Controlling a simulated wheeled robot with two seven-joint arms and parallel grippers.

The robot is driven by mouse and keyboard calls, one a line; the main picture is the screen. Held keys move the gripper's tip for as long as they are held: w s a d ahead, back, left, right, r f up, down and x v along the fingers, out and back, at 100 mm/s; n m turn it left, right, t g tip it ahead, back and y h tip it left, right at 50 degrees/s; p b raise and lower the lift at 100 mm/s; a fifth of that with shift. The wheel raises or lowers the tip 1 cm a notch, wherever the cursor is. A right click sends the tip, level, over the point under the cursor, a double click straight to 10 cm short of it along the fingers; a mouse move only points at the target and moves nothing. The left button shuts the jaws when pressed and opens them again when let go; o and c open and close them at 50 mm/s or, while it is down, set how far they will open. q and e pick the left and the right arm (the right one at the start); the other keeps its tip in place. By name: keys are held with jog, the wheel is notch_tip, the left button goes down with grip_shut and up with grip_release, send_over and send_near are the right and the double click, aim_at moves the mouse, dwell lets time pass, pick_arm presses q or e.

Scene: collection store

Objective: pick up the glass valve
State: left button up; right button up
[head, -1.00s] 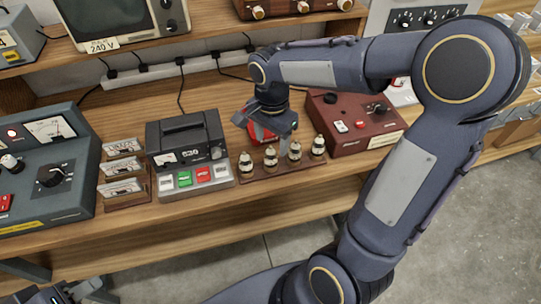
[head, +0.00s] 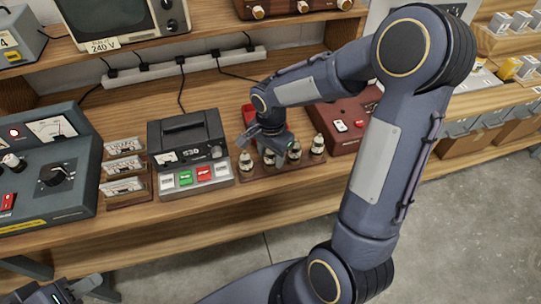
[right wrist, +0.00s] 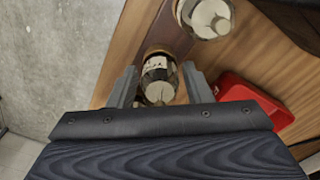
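Several glass valves with pale bases stand upright in a row on a wooden strip (head: 250,177). The leftmost valve (head: 246,163) and the rightmost valve (head: 318,146) show clearly in the head view; the middle ones are partly covered by my right gripper (head: 268,146). In the right wrist view one glass valve (right wrist: 158,80) lies between the spread fingers of my right gripper (right wrist: 160,82), with no clear contact. Another valve (right wrist: 208,17) stands beyond it at the top. My left gripper (head: 82,289) is at the lower left, partly cut off, away from the valves.
A red bin (head: 249,116) stands behind the valves; it also shows in the right wrist view (right wrist: 255,98). The bench front (head: 210,207) is clear.

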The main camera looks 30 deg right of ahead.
jog(key=c, duration=0.7)
